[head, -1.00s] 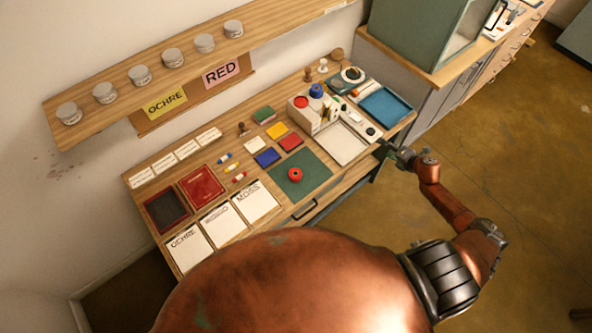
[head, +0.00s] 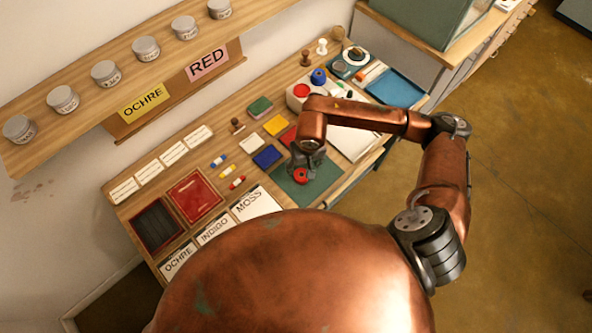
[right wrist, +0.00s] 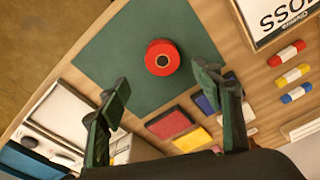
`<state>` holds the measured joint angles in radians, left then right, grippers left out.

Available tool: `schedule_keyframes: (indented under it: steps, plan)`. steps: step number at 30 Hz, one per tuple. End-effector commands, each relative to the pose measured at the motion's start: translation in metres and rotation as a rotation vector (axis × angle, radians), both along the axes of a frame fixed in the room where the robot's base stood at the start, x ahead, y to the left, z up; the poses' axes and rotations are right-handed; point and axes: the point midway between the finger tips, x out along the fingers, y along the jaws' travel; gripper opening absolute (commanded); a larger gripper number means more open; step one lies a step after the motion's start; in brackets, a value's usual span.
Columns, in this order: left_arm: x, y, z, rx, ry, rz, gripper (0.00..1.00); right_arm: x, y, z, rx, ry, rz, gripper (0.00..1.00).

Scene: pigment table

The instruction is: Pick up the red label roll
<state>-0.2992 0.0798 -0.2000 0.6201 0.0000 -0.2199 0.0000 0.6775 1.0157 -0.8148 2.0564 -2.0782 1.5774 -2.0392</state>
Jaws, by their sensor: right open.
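The red label roll (head: 301,176) lies on the green mat (head: 322,187). It is a short red cylinder with a dark centre hole. In the right wrist view the roll (right wrist: 162,57) sits on the green mat (right wrist: 115,50), beyond and between the spread fingertips. My right gripper (head: 306,160) is over the mat, close to the roll, pointing down. In the right wrist view the right gripper (right wrist: 160,88) is open and empty, with a gap between its fingers and the roll. My left gripper is in neither view.
Red, yellow and blue pads lie beside the mat, the blue pad (head: 267,156) nearest on the left. Small colored tubes (head: 228,171) and a MOSS card (head: 256,203) lie further left. A blue tray (head: 396,88) is at the right end of the table.

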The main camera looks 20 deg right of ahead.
Motion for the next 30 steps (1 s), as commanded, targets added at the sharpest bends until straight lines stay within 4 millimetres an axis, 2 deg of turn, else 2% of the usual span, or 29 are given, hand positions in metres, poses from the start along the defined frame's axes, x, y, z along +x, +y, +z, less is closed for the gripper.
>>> schedule_keyframes:
  steps: [10, 18, 26, 30]
  plan:
    - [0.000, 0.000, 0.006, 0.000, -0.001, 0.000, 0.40, 0.006, 0.008, -0.034, -0.007, -0.002, 0.028, 0.60]
    - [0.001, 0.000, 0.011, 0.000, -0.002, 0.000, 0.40, 0.009, 0.008, -0.070, -0.007, -0.002, 0.025, 0.60]
    - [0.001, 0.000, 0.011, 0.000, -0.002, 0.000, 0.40, 0.010, 0.007, -0.074, -0.007, -0.005, 0.025, 0.60]
    - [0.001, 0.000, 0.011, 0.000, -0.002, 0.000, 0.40, 0.010, 0.006, -0.074, -0.007, -0.005, 0.024, 0.52]
